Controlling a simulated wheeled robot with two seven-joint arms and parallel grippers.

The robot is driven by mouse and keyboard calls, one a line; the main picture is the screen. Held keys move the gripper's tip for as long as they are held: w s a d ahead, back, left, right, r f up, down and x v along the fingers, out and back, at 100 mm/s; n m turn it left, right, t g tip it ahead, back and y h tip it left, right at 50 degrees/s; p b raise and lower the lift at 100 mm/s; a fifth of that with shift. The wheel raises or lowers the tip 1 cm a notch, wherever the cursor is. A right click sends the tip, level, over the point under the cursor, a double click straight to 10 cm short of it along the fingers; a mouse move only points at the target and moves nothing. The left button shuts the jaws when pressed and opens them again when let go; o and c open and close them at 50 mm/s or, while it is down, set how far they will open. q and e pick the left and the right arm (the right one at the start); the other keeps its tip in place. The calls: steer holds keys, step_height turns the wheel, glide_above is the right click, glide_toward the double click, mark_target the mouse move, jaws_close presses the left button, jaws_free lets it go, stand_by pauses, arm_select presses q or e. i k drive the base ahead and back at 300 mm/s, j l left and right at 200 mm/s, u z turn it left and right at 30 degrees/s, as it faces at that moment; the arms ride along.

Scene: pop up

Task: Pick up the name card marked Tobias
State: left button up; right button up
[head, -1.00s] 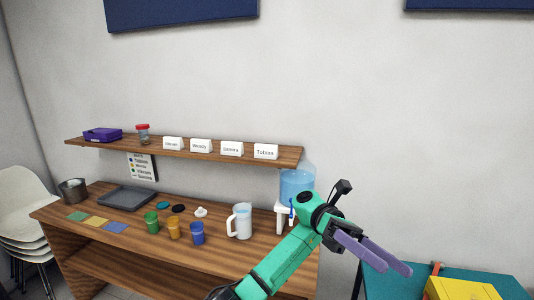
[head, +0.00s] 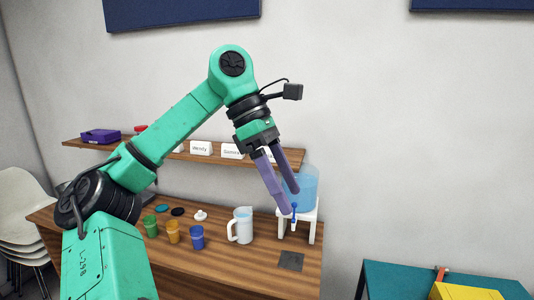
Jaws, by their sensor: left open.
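The Tobias name card (head: 269,155) stands at the right end of the wooden wall shelf. It is mostly hidden behind my left gripper, with only a bit of white showing and its lettering not readable now. My left gripper (head: 292,202) is open and empty. Its purple fingers point down and cross in front of the shelf's right end and the water dispenser in this view. I cannot tell how far in front of the card they are. My right gripper is not in view.
Cards marked Wendy (head: 201,148) and another name (head: 232,151) stand left on the shelf (head: 190,158). Below are a water dispenser (head: 308,185), a pitcher (head: 241,225) and coloured cups (head: 197,237) on the counter. My left arm hides the shelf's middle-left.

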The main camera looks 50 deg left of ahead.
mark_target(269, 156)
steer(key=i+j, duration=0.15)
steer(key=j, duration=0.2)
steer(key=i+j, duration=0.1)
steer(key=j, duration=0.25)
steer(key=i+j, duration=0.15)
steer(key=j, duration=0.2)
steer(key=i+j, duration=0.15)
steer(key=j, duration=0.2)
steer(key=i+j, duration=0.1)
steer(key=j, duration=0.25)
steer(key=i+j, duration=0.15)
steer(key=j, duration=0.2)
steer(key=i+j, duration=0.15)
steer(key=j, duration=0.2)
